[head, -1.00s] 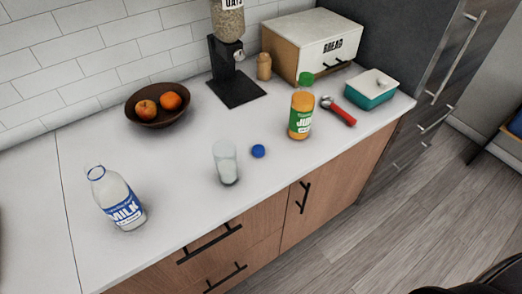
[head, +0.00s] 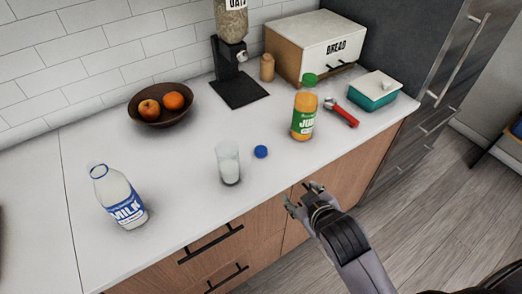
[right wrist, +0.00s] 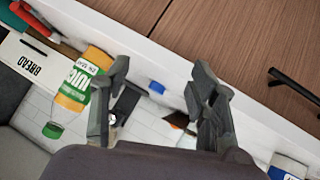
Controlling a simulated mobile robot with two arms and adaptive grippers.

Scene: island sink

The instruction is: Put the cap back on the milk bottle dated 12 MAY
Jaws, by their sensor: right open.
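The milk bottle (head: 118,196) stands open at the left of the counter, with a blue and white MILK label; its date is too small to read. Part of its label shows at the lower right of the right wrist view (right wrist: 287,166). A blue cap (head: 261,152) lies on the counter beside a glass of milk; it also shows between the fingers in the right wrist view (right wrist: 156,87). My right gripper (head: 303,196) is open and empty, in front of the counter's front edge, to the right of and nearer than the cap. My left gripper is out of view.
A glass of milk (head: 228,163) stands close left of the cap. A juice bottle (head: 303,115) with a green cap stands to the right, by a red-handled tool (head: 342,113). A fruit bowl (head: 160,118) and a dispenser (head: 238,90) stand behind. Counter between milk bottle and glass is clear.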

